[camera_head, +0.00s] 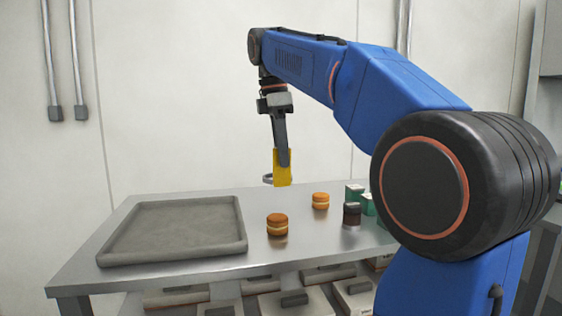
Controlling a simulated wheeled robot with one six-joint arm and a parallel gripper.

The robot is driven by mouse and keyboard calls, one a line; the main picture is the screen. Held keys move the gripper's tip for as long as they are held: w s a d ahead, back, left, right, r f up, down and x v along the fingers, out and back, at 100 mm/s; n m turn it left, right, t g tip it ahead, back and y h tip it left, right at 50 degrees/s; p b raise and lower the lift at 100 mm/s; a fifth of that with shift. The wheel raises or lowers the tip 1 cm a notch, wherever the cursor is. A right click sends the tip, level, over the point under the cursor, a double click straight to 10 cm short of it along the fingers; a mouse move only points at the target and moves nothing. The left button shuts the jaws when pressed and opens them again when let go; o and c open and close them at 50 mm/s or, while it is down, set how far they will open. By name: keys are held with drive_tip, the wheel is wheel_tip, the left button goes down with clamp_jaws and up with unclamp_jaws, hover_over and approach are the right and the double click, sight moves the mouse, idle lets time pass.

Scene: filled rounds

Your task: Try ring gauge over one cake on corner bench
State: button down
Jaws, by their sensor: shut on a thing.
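My gripper (284,163) hangs at the end of the blue arm, above the back of the bench. It is shut on the yellow handle of the ring gauge (282,172). The gauge's grey ring (267,179) sticks out to the left of the handle, clear of both cakes. One orange-brown filled cake (277,224) stands on the metal bench (190,272) right of the tray. A second cake (320,200) stands further back and to the right. Both are upright with a pale filling band.
A grey tray (240,246), empty, covers the bench's left side. Boxes (285,302) sit below the bench top.

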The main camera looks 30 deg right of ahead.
sight(283, 186)
drive_tip(key=shift+f, duration=2.8)
